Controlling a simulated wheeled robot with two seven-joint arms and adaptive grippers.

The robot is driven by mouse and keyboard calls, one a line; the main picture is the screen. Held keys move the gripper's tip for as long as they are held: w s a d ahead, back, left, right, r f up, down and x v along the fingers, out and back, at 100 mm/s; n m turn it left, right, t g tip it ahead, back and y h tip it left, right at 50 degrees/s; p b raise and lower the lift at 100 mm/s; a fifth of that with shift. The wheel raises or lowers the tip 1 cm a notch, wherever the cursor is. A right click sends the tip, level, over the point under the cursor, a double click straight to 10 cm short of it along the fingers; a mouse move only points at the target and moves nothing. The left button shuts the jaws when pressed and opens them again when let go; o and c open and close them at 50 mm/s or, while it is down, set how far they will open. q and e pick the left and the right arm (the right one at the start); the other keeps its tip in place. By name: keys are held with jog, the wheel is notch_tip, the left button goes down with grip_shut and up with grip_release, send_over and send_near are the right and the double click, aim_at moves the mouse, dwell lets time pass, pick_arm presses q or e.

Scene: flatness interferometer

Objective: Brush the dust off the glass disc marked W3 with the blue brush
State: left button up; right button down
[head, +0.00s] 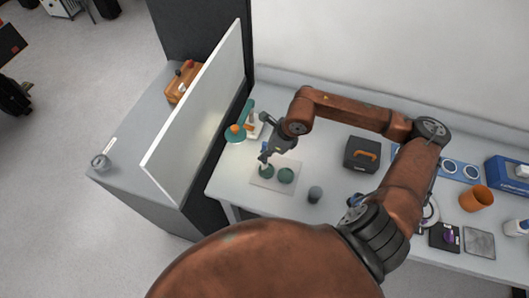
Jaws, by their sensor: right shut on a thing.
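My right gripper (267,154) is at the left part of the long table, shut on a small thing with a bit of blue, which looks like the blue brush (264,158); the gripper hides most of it. The brush's lower end is over or at the left one of two dark green discs (266,171) on a pale square mat. I cannot tell whether it touches. The other green disc (286,176) lies to its right. The W3 mark and any dust are too small to make out. My left gripper is not in view.
A green lamp (238,133) stands left of the mat (262,184), near a white upright panel (200,110). A dark grey cylinder (315,194) and a black case with an orange handle (362,154) stand to the right. An orange cup (477,197) is farther right.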

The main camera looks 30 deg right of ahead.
jog(key=shift+f, duration=0.3)
jog(key=shift+s+b, duration=0.65)
jog(key=shift+s, duration=0.2)
jog(key=shift+s, duration=0.3)
jog(key=shift+s, duration=0.15)
jog(key=shift+s, duration=0.15)
jog(key=shift+r, duration=0.2)
dwell(0.4)
jog(key=shift+r, duration=0.35)
jog(key=shift+w+b, duration=0.8)
jog(key=shift+w, duration=0.65)
